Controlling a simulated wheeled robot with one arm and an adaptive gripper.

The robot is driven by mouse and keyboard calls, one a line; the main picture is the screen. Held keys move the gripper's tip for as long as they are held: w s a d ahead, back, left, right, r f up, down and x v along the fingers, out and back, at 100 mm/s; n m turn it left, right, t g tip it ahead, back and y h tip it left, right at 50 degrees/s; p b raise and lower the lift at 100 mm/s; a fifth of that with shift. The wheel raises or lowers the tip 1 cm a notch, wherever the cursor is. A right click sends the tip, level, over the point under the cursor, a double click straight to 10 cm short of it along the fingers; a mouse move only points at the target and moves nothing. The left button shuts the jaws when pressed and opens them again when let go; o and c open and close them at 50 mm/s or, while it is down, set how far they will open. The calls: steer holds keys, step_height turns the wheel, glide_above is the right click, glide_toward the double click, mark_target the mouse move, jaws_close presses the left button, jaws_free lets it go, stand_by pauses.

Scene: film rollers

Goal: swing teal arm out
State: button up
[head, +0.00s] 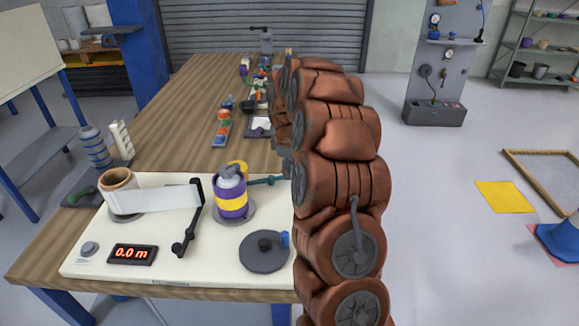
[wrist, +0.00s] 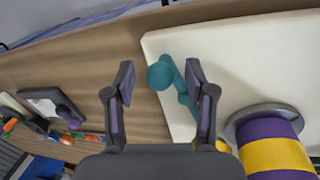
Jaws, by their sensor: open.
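The teal arm (head: 264,181) is a thin bar at the white board's back right edge, behind the purple and yellow roller (head: 231,196). In the wrist view, its round teal knob (wrist: 160,75) appears between my fingertips, and its bar runs behind the right finger. My gripper (wrist: 160,66) is open with nothing clamped. I cannot tell whether a finger touches the teal arm or how far above it the fingers are. In the head view, my gripper is mostly hidden by my own brown arm. The roller also shows at the wrist view's lower right (wrist: 272,148).
The white board (head: 165,265) carries a film roll (head: 120,190) with a strip drawn to a black arm (head: 190,215), a "0.0 m" display (head: 132,254) and a grey disc (head: 265,252) with a blue tab. Small coloured items line the wooden table (head: 180,120) farther back.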

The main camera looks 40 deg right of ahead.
steer(key=shift+f, duration=0.5)
jaws_close()
stand_by(0.4)
